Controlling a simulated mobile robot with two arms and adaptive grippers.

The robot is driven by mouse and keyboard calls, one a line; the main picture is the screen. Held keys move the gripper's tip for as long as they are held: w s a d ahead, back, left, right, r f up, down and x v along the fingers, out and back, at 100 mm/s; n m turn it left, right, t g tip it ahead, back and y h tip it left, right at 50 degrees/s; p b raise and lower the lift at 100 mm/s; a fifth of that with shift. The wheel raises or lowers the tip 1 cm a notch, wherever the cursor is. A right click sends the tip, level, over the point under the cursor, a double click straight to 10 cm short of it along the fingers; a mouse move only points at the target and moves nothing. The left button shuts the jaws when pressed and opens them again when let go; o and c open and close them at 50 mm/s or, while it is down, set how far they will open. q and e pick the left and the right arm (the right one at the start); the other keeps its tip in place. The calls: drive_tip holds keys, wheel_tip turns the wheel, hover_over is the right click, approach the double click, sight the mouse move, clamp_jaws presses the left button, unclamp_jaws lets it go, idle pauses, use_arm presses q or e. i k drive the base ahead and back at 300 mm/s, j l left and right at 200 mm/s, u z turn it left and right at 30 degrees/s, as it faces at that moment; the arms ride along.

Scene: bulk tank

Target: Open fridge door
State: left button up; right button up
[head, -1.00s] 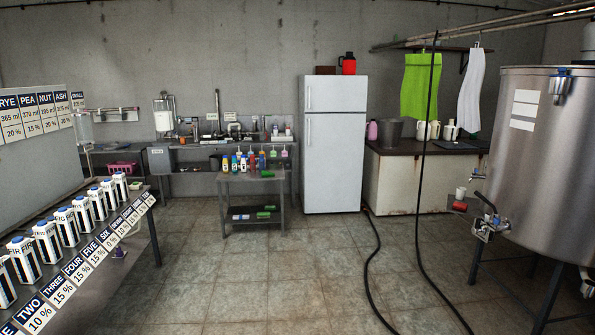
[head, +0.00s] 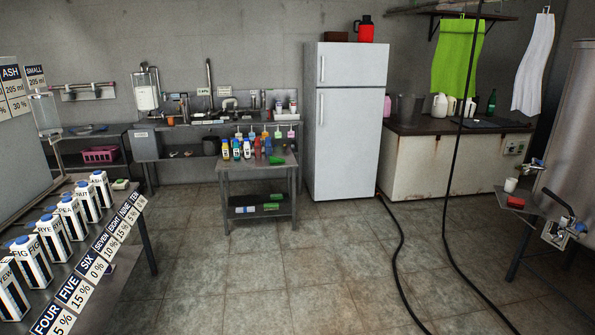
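The white fridge (head: 345,125) stands against the back wall, a little right of the middle of the head view. It has a small upper door (head: 350,65) and a tall lower door (head: 346,145), and both look shut. A vertical handle shows near the left edge of each door: the upper handle (head: 322,69) and the lower handle (head: 321,105). Neither of my grippers is in the view.
A small table with bottles (head: 258,165) stands left of the fridge, and a counter (head: 440,160) stands to its right. A carton table (head: 110,260) is at the left and a steel tank (head: 572,140) at the right. Black hoses (head: 403,250) cross the otherwise clear tiled floor.

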sight(348, 121)
drive_tip(key=i+j, duration=0.15)
drive_tip(key=i, duration=0.55)
drive_tip(key=i+j, duration=0.15)
drive_tip(key=i, duration=0.55)
drive_tip(key=i+j, duration=0.2)
drive_tip(key=i, duration=0.55)
drive_tip(key=i+l+z, duration=0.4)
drive_tip(key=i, duration=0.8)
drive_tip(key=i+j+z, duration=0.15)
drive_tip(key=i+z, duration=0.25)
drive_tip(key=i, duration=0.8)
